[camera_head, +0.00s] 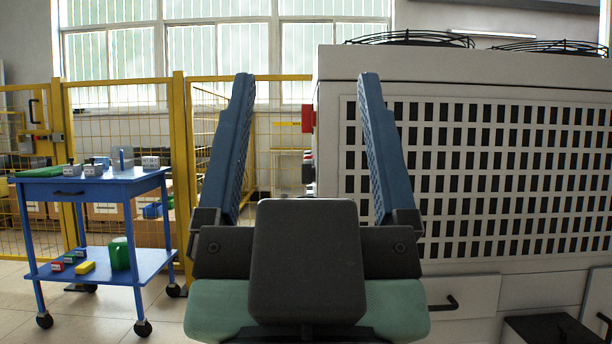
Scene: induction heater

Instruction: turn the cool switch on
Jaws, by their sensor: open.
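My gripper (306,84) is in the middle of the view with its two blue fingers wide apart and nothing between them. A large light-grey machine with a perforated side panel (490,170) fills the right side, behind the right finger. At its left edge a red part (307,118) sticks out, seen between the fingers. Small dark and reddish parts (308,160) show below it, too small to make out. I cannot identify the cool switch in this view. The machine's front face is turned away or hidden.
A blue wheeled cart (95,185) with small items on both shelves stands at the left. Yellow mesh fencing (182,150) runs behind it. Drawers with black handles (440,303) are low on the machine's side. Bare tiled floor (80,325) shows at lower left.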

